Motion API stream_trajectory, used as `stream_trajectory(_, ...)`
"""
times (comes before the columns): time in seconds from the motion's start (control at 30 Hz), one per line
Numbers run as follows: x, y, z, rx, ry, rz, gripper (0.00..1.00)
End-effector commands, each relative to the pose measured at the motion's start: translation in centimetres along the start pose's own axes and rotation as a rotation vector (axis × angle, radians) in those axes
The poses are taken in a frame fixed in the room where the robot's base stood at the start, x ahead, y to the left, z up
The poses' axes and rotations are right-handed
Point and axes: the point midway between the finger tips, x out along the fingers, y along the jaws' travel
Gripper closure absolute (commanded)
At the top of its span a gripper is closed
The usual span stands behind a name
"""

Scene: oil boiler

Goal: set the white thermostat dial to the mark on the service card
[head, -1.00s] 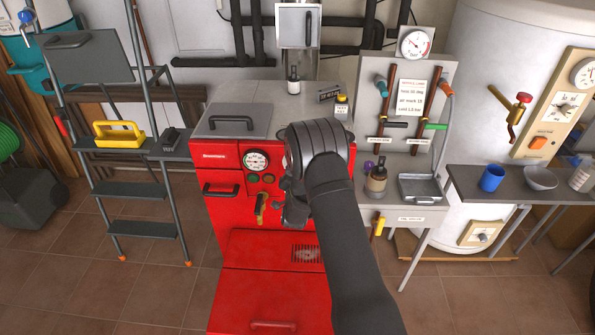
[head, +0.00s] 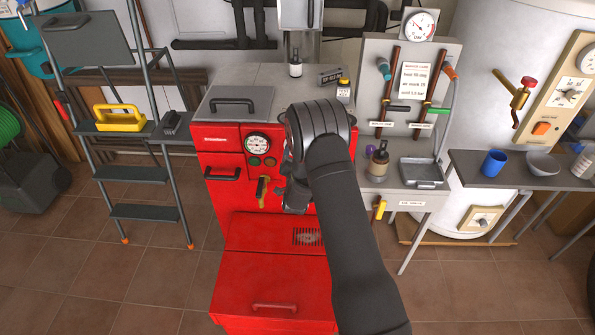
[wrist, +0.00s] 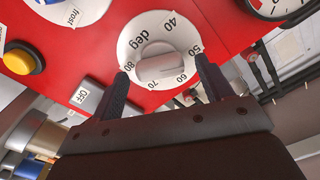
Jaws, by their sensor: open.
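The white thermostat dial (wrist: 161,66) is in the wrist view on a red panel, with a raised grip bar across its middle and degree numbers around it. In the head view my arm hides it. My gripper (wrist: 163,74) is open, one finger at each side of the dial's lower half; I cannot tell whether they touch it. In the head view my gripper (head: 290,194) is at the front of the red boiler (head: 222,160). The service card (head: 412,84) is on the grey panel to the right; its small text is hard to read, with a first line ending in "deg".
A round gauge (head: 257,143) and a brass lever (head: 262,190) are left of my gripper. A bench with a grey tray (head: 421,172) stands right.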

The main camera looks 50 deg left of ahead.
Motion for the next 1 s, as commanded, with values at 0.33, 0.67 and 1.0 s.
stream_trajectory(0.33,-7.2,-0.1,0.1,-0.001,-0.005,0.0,0.27)
stream_trajectory(0.67,-14.4,0.0,0.1,-0.002,-0.003,-0.001,0.27)
stream_trajectory(1.0,-16.6,0.0,0.0,0.0,0.0,0.0,0.27)
